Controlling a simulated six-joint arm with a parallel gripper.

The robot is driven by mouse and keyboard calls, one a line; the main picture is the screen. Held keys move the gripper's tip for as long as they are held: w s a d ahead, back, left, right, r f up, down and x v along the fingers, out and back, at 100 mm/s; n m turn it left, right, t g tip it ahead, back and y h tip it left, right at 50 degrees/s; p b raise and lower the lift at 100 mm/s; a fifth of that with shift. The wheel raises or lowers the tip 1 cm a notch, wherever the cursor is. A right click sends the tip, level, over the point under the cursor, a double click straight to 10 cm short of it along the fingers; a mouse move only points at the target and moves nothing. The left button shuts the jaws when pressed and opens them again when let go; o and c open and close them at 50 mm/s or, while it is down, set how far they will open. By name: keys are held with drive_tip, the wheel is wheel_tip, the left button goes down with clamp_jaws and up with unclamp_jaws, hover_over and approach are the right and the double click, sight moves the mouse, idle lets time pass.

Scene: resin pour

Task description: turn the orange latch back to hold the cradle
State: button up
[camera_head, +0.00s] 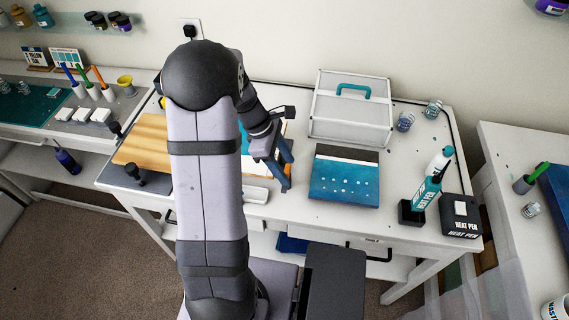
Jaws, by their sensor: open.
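My gripper (286,184) is open, pointing down over the middle of the white table (308,220), left of the blue panel with pale dots (345,183). A wooden board (143,140) and a dark grey mat (128,176) show left of my arm. A bit of teal and white surface shows behind the gripper.
A clear-lidded box with a teal handle (350,108) stands at the back. Two jars (405,121), a teal bottle in a black stand (425,192) and a black heat pen box (460,215) are at the right. Dark clamp-like knobs (134,172) stand at the left.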

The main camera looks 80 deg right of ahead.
drive_tip(key=c, duration=1.1)
drive_tip(key=shift+m, duration=0.4)
drive_tip(key=m, duration=0.1)
drive_tip(key=m+y+p, duration=0.1)
drive_tip(key=shift+d+r+m, duration=0.1)
drive_tip(key=shift+d+m, duration=0.05)
drive_tip(key=shift+m, duration=0.15)
drive_tip(key=m+y, duration=0.1)
drive_tip(key=m, duration=0.1)
drive_tip(key=m+t+y+p, duration=0.1)
drive_tip(key=m, duration=0.2)
drive_tip(key=shift+s+d+p, duration=0.15)
drive_tip(key=shift+p, duration=0.15)
drive_tip(key=m, duration=0.2)
drive_tip(key=m+t+y, duration=0.1)
drive_tip(key=m, duration=0.2)
drive_tip(key=shift+s+d+t, duration=0.1)
drive_tip(key=shift+s+t, duration=0.05)
drive_tip(key=shift+t, duration=0.15)
drive_tip(key=shift+s+m+t, duration=0.1)
drive_tip(key=shift+m+t, duration=0.8)
drive_tip(key=shift+m, duration=1.4)
